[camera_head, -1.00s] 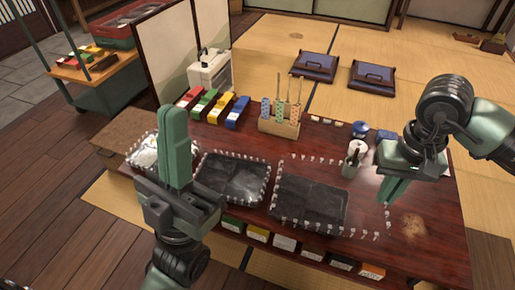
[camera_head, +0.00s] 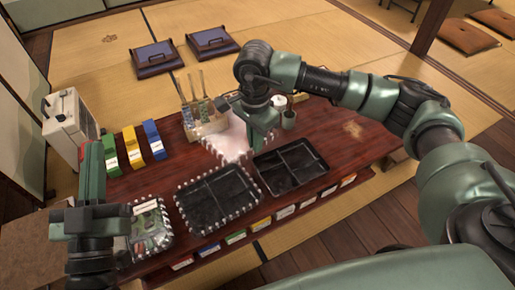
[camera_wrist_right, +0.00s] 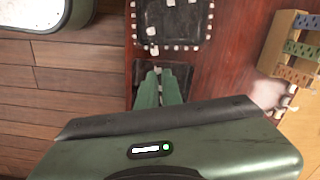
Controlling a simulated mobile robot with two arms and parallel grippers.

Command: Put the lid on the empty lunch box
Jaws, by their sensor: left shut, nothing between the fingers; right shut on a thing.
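My right gripper (camera_head: 261,138) is shut on the edge of a clear lid (camera_head: 228,136), which shows as a pale, glary sheet with white tabs behind the boxes. In the right wrist view, the shut fingers (camera_wrist_right: 161,84) stand in front of a black box, and part of the lid (camera_wrist_right: 268,95) seems to show at the right. The black right lunch box (camera_head: 290,168) has empty compartments and no tabs around its rim. The middle box (camera_head: 218,198) looks empty and is ringed by white tabs. My left gripper (camera_head: 92,168) is shut and empty at the left, pointing up.
A filled, tab-ringed box (camera_head: 151,232) sits at the left, partly behind my left gripper. A chopstick stand (camera_head: 205,126) is close behind the lid. Coloured boxes (camera_head: 134,147) stand at the back left. A cup (camera_head: 289,119) stands behind the right box. The table's right end (camera_head: 355,140) is clear.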

